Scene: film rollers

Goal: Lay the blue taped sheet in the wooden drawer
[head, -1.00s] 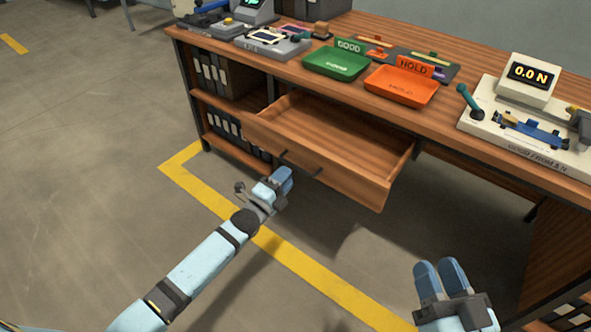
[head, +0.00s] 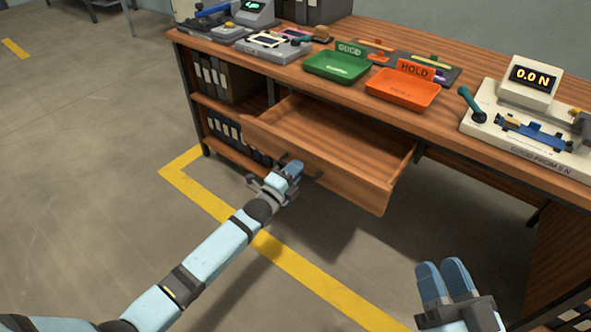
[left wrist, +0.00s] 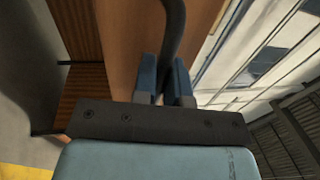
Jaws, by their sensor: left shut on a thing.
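The wooden drawer (head: 345,180) is pulled out of the bench and looks empty. My left gripper (head: 293,170) is at its front, shut on the dark drawer handle; in the left wrist view the handle (left wrist: 173,35) runs between the two blue fingers. My right gripper (head: 444,277) is low at the right, apart from everything, with nothing visible in it; its finger gap is unclear. A blue strip-like piece (head: 533,131) lies on the pale tester at the right. I cannot tell whether it is the blue taped sheet.
On the bench stand a green GOOD tray (head: 338,66), an orange HOLD tray (head: 403,88), a dark mat (head: 440,73) and the tester (head: 487,104) reading 0.0 N. Shelves of binders (head: 226,128) are left of the drawer. The floor in front is clear.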

